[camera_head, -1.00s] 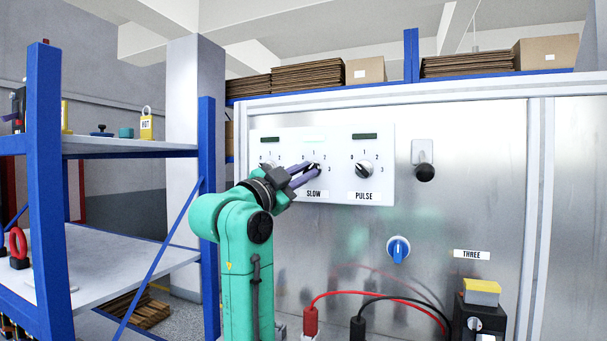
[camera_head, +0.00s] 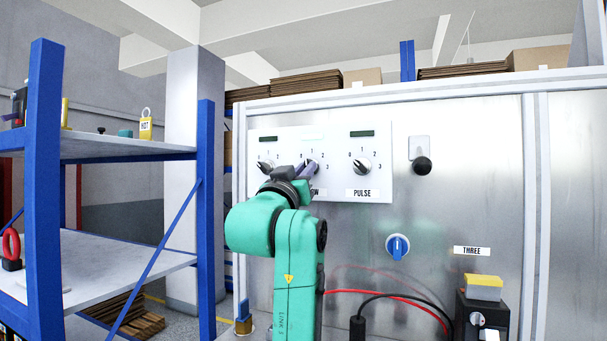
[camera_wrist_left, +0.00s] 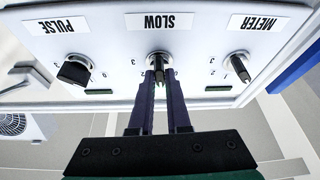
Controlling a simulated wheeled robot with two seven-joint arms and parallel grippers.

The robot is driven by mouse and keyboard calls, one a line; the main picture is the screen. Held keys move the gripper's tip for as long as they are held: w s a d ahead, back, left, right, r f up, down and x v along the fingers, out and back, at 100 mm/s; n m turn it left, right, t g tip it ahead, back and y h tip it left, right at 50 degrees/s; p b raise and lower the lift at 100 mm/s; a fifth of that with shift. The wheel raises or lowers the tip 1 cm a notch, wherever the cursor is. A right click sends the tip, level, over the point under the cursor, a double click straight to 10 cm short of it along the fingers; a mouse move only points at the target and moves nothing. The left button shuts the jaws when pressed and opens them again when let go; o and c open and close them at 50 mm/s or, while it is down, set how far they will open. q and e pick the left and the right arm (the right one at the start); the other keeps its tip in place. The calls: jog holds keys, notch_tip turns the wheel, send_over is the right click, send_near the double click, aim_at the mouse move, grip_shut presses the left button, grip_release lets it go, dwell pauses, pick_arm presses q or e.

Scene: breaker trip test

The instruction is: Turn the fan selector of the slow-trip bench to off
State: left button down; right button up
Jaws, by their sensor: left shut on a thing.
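The slow-trip bench's selector is the middle knob (camera_head: 311,164) on the white panel (camera_head: 378,185), above the partly covered SLOW label. In the wrist view, upside down, the SLOW knob (camera_wrist_left: 157,62) is between the two dark fingers of my left gripper (camera_wrist_left: 159,82). My left gripper (camera_head: 305,170) is shut on this knob, reaching up from the lower left in the head view. The knob's pointer is mostly hidden by the fingers; it seems to lie along them, roughly toward the top of the dial. My right gripper is not in view.
The METER knob (camera_head: 265,166) and PULSE knob (camera_head: 360,166) flank it closely. A black knob (camera_head: 423,165) and blue-white rotary switch (camera_head: 398,247) are to the right. Red and black leads run below. A blue-framed shelf (camera_head: 128,152) stands at left.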

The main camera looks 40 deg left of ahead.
pick_arm(q)
jog(key=shift+d+r+n+g+y+p, duration=0.15)
jog(key=shift+n+g+y, duration=0.5)
jog(key=shift+n, duration=1.2)
jog(key=shift+n+g+y+p, duration=0.2)
jog(key=shift+n+g+y, duration=0.45)
jog(key=shift+n, duration=1.15)
jog(key=shift+d+r+n+g+y+p, duration=0.15)
jog(key=shift+n+g+y, duration=0.5)
jog(key=shift+n, duration=1.2)
jog(key=shift+f+y, duration=0.1)
jog(key=shift+y, duration=0.15)
jog(key=c, duration=0.9)
grip_release()
jog(key=shift+w+a, duration=0.1)
jog(key=shift+w+f, duration=0.1)
